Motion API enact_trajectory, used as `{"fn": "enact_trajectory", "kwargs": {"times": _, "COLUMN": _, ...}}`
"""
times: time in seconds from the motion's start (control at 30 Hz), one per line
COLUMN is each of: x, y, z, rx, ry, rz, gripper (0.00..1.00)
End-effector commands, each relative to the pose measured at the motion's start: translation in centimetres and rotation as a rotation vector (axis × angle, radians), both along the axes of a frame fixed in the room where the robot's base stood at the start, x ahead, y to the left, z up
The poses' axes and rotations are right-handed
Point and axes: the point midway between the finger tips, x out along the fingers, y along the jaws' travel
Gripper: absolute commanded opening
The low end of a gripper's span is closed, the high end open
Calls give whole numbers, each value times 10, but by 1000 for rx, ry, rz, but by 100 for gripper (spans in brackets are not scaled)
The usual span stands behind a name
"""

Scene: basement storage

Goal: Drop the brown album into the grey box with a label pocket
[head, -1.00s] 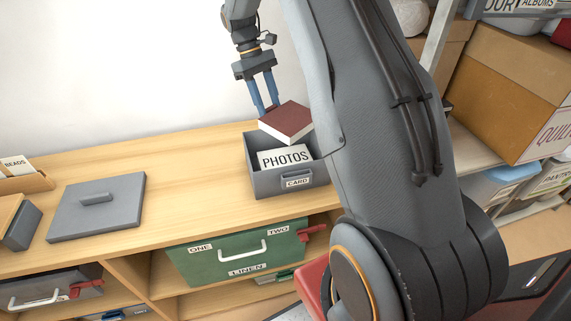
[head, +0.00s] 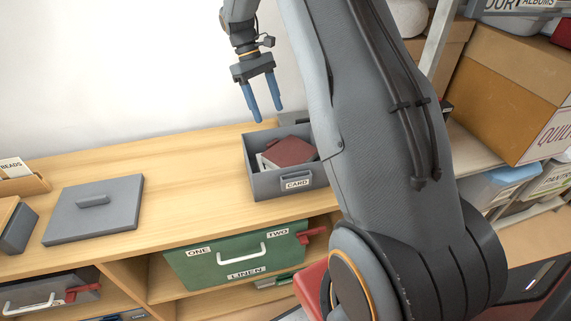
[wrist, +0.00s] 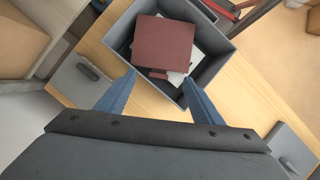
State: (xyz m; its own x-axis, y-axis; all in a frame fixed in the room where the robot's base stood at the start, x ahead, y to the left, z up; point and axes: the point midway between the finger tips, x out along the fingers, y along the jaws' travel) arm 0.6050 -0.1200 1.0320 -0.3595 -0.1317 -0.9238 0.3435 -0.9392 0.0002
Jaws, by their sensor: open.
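The brown album (head: 289,152), dark reddish-brown with pale page edges, lies tilted inside the open grey box (head: 287,184) on the shelf top. The box has a front label pocket reading CARD. In the wrist view the album (wrist: 163,45) lies within the walls of the box (wrist: 118,22), over white cards or papers (wrist: 197,58). My gripper (head: 263,116) is open and empty, above and a little left of the box. Its blue fingers (wrist: 157,92) are apart with nothing between them. My arm hides the box's right edge in the head view.
A grey lid with a handle (head: 95,209) lies flat on the shelf top at left. A green LINEN drawer (head: 236,264) is below the box. Cardboard boxes (head: 510,85) stand on the right-hand shelving. The wood between lid and box is clear.

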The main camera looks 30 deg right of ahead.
Motion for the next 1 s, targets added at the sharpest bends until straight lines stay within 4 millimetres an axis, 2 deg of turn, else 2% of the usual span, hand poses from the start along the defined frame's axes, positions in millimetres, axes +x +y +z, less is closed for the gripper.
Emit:
{"fn": "enact_trajectory", "kwargs": {"times": 0.3, "x": 20, "y": 7, "z": 44, "rx": 0, "ry": -3, "rz": 0, "gripper": 61}}
{"fn": "enact_trajectory", "kwargs": {"times": 0.43, "x": 24, "y": 9, "z": 58, "rx": 0, "ry": -2, "rz": 1, "gripper": 61}}
{"fn": "enact_trajectory", "kwargs": {"times": 0.6, "x": 25, "y": 10, "z": 64, "rx": 0, "ry": 0, "rz": 1, "gripper": 61}}
{"fn": "enact_trajectory", "kwargs": {"times": 1.0, "x": 24, "y": 11, "z": 64, "rx": 0, "ry": -4, "rz": -1, "gripper": 61}}
